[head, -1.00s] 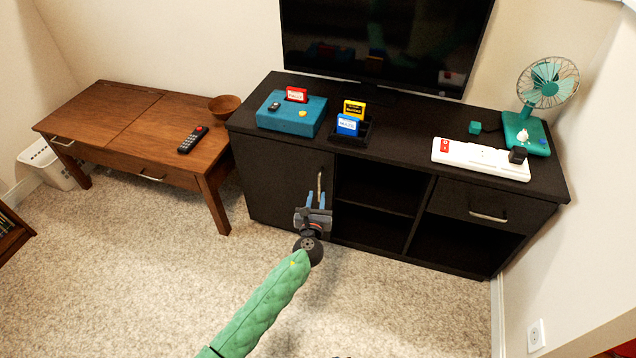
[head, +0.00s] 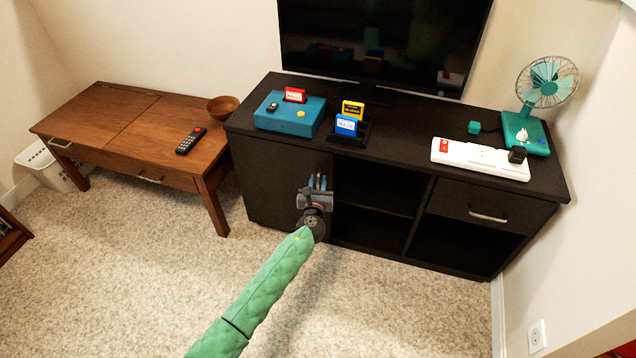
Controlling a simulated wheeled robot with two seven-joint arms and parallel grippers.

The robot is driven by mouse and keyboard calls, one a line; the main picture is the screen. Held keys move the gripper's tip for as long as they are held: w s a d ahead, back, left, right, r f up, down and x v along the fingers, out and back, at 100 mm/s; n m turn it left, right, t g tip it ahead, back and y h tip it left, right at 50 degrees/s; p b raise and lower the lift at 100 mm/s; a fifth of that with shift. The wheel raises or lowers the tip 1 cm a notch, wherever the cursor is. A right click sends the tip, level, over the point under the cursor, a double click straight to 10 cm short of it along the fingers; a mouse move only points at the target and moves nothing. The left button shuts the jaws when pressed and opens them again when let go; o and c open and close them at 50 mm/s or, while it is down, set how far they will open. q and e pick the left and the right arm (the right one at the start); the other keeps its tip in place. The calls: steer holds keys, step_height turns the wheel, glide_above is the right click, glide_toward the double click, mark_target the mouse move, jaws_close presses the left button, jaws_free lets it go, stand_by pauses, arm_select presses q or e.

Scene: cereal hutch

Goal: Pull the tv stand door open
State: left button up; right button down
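The black tv stand (head: 395,232) stands against the back wall. Its left door (head: 275,185) looks shut, flush with the front. The door's upright metal handle (head: 318,181) is near the door's right edge. The fingers look apart, with a small gap around the handle; contact is too small to make out. The gripper body hides the lower part of the handle and door edge. My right gripper is not in view.
The stand's middle shelves (head: 375,205) are open and empty. A drawer (head: 480,210) is at right. On top are a television (head: 385,40), teal box (head: 290,116), white power strip (head: 480,158) and fan (head: 545,85). A wooden table (head: 130,125) stands left. Carpet before the door is clear.

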arm_select(q)
jaws_close()
steer(key=shift+s, duration=0.1)
